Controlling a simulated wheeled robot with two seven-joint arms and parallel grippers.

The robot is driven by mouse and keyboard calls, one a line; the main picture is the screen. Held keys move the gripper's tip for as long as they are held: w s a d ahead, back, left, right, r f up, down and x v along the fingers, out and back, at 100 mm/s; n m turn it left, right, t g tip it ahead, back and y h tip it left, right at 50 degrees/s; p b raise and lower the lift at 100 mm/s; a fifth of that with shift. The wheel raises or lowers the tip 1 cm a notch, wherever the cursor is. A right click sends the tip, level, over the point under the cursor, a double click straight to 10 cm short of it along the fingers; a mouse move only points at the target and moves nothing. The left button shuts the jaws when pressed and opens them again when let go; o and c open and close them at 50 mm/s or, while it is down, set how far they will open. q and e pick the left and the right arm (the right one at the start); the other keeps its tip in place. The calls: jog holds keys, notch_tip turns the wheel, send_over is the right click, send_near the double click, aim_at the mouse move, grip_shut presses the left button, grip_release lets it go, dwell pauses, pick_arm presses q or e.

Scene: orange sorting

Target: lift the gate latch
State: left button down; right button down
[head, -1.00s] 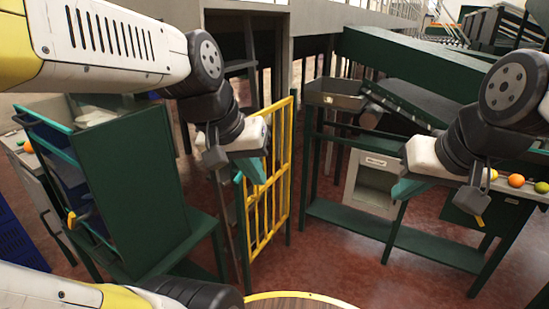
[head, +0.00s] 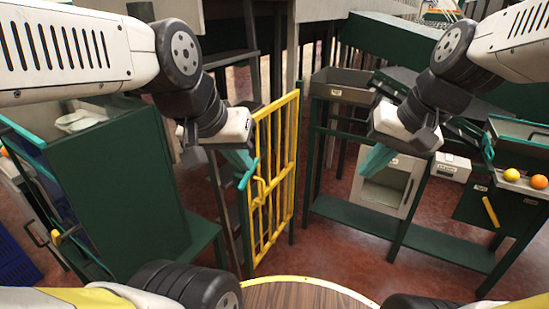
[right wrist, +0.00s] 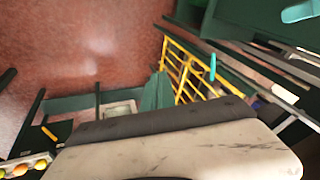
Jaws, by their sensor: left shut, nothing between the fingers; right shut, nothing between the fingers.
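The yellow barred gate (head: 275,185) stands upright between green posts in the middle of the head view. A teal latch lever (head: 247,175) sits at its left edge, and it seems to show in the right wrist view (right wrist: 212,68). My left gripper (head: 240,159) is shut and empty, its teal fingertips just beside the lever's upper part. I cannot tell whether they touch; the gripper partly covers that area. My right gripper (head: 374,161) is shut and empty, well right of the gate, in front of a green bench. Its fingers also show in the right wrist view (right wrist: 157,92).
A green cabinet (head: 115,185) stands left of the gate. On the right are the green bench (head: 425,237), a grey box with an open front (head: 388,186), and a sorting stand with an orange (head: 539,182) and a yellow fruit (head: 511,175). Red floor lies between.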

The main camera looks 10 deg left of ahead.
jog(key=w+a+f+m+g+y, duration=0.2)
jog(key=w+a+f+g+y, duration=0.4)
jog(key=w+a, duration=0.45)
jog(key=m+t+y, duration=0.2)
jog(key=m+y, duration=0.5)
send_near(249, 174)
jog(key=d+r, duration=0.1)
jog(key=d, duration=0.3)
jog(key=w+f+m+t+y, duration=0.3)
jog(key=w+f+m+t, duration=0.2)
jog(key=f, duration=0.4)
jog(key=shift+d+m, duration=0.2)
jog(key=shift+m, duration=0.3)
jog(key=shift+f, duration=0.1)
jog(key=a+r, duration=0.5)
jog(key=a, duration=0.5)
jog(key=shift+w+r, duration=0.2)
jog(key=shift+r, duration=0.2)
